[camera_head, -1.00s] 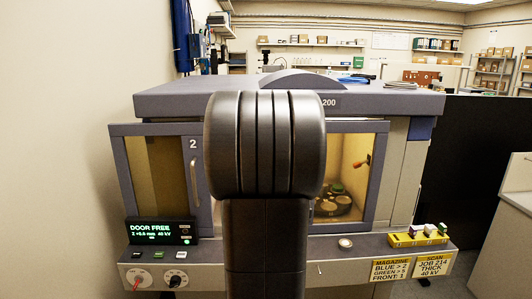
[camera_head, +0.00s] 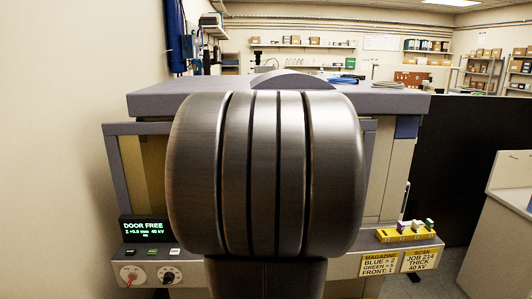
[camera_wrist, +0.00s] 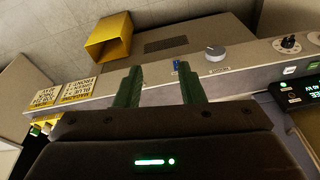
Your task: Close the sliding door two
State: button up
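The profiler cabinet (camera_head: 150,104) stands ahead in the head view, and my own arm covers most of its front. Sliding door two, with its "2" label and handle, is hidden behind my arm. A yellowish window pane (camera_head: 131,165) shows at the front's left end. The display (camera_head: 147,228) below it reads "DOOR FREE". In the wrist view my gripper (camera_wrist: 160,76) has its two green fingers apart with nothing between them. It is over the cabinet's front ledge (camera_wrist: 235,76); door two is not visible there.
A yellow holder (camera_head: 405,233) with small coloured pieces sits at the ledge's right end. The wrist view shows a grey knob (camera_wrist: 215,53) and a yellow open box (camera_wrist: 109,38). A wall is close on the left, a dark panel (camera_head: 460,150) on the right.

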aim_at(111, 131)
jog(key=l, duration=0.15)
jog(key=i+j+u, duration=0.35)
jog(key=j, duration=0.25)
jog(key=i+j+u, duration=0.4)
jog(key=i+j, duration=0.05)
jog(key=j, duration=0.05)
